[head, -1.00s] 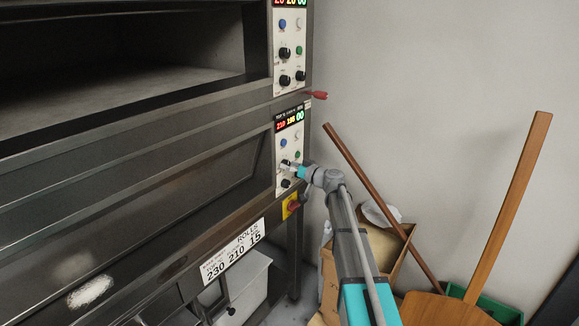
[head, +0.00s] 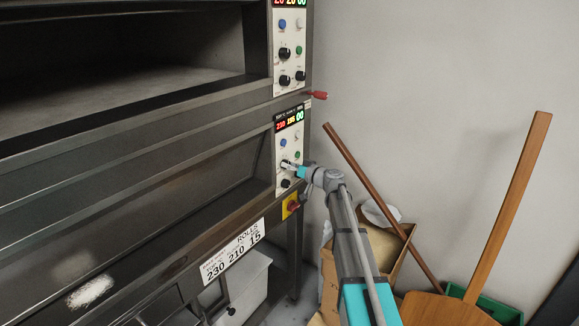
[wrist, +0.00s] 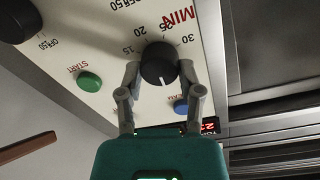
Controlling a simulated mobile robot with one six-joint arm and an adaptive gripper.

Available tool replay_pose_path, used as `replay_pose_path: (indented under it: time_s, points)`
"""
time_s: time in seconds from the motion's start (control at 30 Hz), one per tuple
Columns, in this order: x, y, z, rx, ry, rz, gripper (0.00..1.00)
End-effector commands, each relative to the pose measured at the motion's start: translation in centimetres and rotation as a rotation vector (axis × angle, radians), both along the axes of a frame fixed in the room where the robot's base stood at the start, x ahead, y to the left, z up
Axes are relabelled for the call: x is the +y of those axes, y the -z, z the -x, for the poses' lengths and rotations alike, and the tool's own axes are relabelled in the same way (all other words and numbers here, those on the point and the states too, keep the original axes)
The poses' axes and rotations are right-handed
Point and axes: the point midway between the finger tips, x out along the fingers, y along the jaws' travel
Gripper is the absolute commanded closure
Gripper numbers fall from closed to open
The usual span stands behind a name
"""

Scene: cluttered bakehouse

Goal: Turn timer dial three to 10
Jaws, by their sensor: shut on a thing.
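The black timer dial (wrist: 158,62) is in the middle of the wrist view, on the white control panel. Numbers 15, 20, 25 and 30 and the word MIN are printed around it. Its white pointer mark faces down in that view, away from these numbers. My gripper (wrist: 159,70) is shut on the dial, one finger on each side. In the head view my gripper (head: 290,167) reaches the lower oven deck's panel (head: 279,147) and partly covers the dial. The panel's lit display (head: 289,121) is too small to read surely.
A green START button (wrist: 89,82) and a blue button (wrist: 181,106) lie close to my fingers. Another black knob (head: 286,183) and a yellow-backed red switch (head: 291,206) sit below. A leaning wooden handle (head: 375,195) and cardboard boxes (head: 385,243) stand near my arm.

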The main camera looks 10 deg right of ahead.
Motion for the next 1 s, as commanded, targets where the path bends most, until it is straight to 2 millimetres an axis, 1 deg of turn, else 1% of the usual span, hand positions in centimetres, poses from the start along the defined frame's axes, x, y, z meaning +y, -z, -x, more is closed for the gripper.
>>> replay_pose_path:
  time_s: [0.37,1.0]
  points:
    - [-0.05,-0.05,-0.13,0.181,0.0,-0.194,1.0]
    - [-0.16,0.06,-0.25,0.597,0.0,-0.634,1.0]
